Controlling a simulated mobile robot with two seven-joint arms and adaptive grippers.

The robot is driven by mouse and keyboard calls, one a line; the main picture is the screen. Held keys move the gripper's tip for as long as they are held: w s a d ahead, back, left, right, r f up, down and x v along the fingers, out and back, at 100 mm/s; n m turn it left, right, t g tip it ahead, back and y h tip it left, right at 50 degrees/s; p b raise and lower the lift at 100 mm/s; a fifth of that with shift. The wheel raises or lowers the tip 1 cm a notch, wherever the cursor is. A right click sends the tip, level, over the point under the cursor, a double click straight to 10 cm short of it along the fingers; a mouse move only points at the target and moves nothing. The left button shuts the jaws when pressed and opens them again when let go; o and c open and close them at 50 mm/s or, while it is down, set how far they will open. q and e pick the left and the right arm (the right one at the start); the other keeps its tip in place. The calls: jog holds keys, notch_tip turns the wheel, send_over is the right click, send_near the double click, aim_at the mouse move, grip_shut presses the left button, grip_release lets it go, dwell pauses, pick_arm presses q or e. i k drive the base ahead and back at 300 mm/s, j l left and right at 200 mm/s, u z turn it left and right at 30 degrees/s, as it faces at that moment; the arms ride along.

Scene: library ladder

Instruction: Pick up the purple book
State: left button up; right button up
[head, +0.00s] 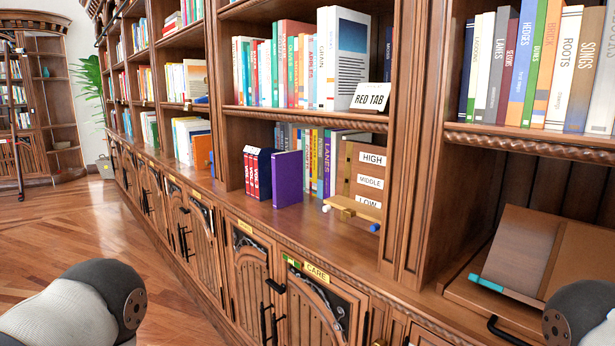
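The purple book (287,178) stands upright on the lower counter shelf, in front of the other books. It is just right of a dark blue box with red-spined volumes (257,173). Its broad purple face and front edge show. Parts of my two arms show at the bottom left and bottom right corners. Both arms are low and well away from the book. Neither gripper is in view.
A wooden stand with HIGH, MIDDLE and LOW labels (357,180) stands right of the book, with a small brass piece at its foot. A wooden book rest (524,250) sits far right. The counter before the book is clear. Cabinet doors (255,275) with black handles are below.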

aim_at(287, 167)
jog(key=i+j+z, duration=0.15)
jog(key=j+z, duration=0.25)
jog(key=j, duration=0.3)
jog(key=j+z, duration=0.4)
jog(key=j, duration=0.3)
